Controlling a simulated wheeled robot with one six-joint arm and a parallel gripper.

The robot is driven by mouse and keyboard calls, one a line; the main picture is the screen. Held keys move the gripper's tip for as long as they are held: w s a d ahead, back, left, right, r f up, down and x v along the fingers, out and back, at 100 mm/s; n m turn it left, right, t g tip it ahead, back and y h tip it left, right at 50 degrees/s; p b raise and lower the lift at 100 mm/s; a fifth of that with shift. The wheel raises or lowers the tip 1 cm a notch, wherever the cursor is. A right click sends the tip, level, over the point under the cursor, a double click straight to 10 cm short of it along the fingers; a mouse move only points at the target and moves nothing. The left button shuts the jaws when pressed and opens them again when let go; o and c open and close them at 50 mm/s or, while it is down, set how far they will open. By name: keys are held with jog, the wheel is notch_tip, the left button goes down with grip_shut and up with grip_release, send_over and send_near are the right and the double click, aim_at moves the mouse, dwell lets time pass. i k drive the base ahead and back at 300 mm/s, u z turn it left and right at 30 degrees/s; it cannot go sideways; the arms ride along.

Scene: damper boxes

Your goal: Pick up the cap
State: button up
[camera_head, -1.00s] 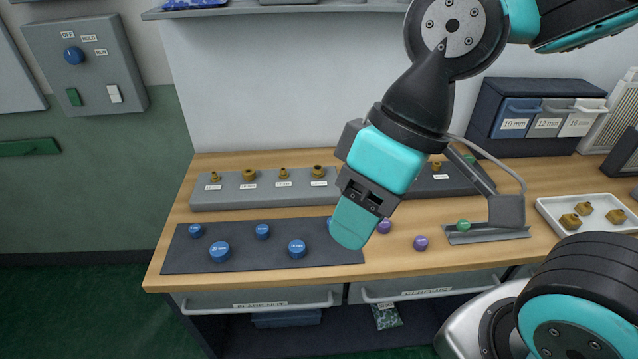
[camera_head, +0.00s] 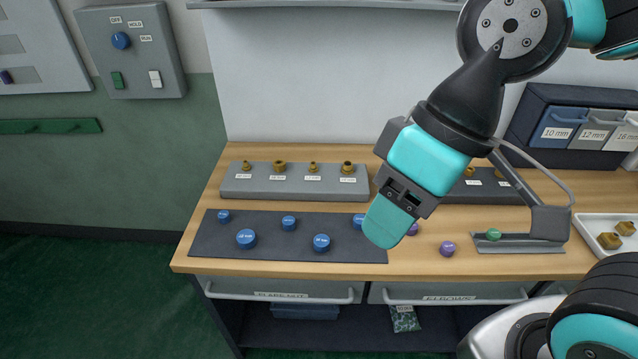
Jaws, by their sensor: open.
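Several blue caps with pale lettering sit on a dark grey mat (camera_head: 215,245) at the bench's left front: one front left (camera_head: 246,239), one front right (camera_head: 322,243), one back left (camera_head: 224,216), one back middle (camera_head: 288,223). Another blue cap (camera_head: 359,222) at the mat's right end is partly hidden by my gripper. Purple caps (camera_head: 447,248) lie on the wood right of the mat. My gripper (camera_head: 385,224) is open, tilted downward over the mat's right end, and appears empty. Its far finger is hardly visible.
A grey block (camera_head: 262,188) with brass fittings stands behind the mat. Right of my gripper are a metal tray (camera_head: 515,247) with a green piece, a lamp-like arm (camera_head: 550,222) and a white tray (camera_head: 590,238) with brass nuts. Drawer handles (camera_head: 280,299) line the bench front.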

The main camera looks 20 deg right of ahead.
aim_at(246, 238)
jog(key=u, duration=2.15)
jog(key=i, duration=1.5)
jog(key=z, duration=2.75)
